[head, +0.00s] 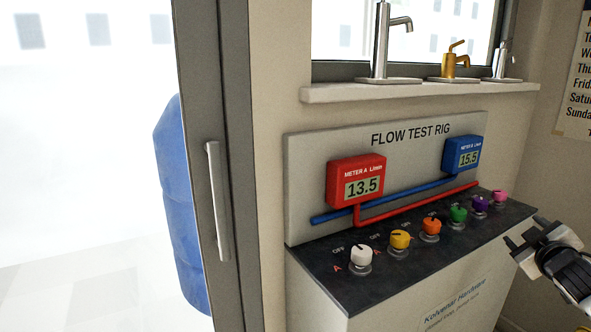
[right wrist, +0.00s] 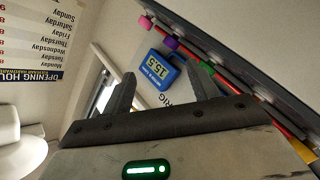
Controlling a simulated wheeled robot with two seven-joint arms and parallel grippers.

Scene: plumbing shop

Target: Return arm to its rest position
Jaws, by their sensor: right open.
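My right gripper (head: 530,238) is at the right edge of the head view, just off the right end of the flow test rig (head: 300,192). Its jaws are open with nothing between them. In the right wrist view the two dark fingers of the right gripper (right wrist: 163,95) stand apart, with the blue meter (right wrist: 160,77) reading 15.5 visible between and beyond them. My left gripper is in no view.
The rig carries a red meter (head: 355,182) reading 13.5 and a row of coloured knobs, including a white (head: 361,256) and an orange one (head: 431,226). Taps, including a tall chrome one (head: 381,45), stand on the sill above. A door handle (head: 217,200) is left.

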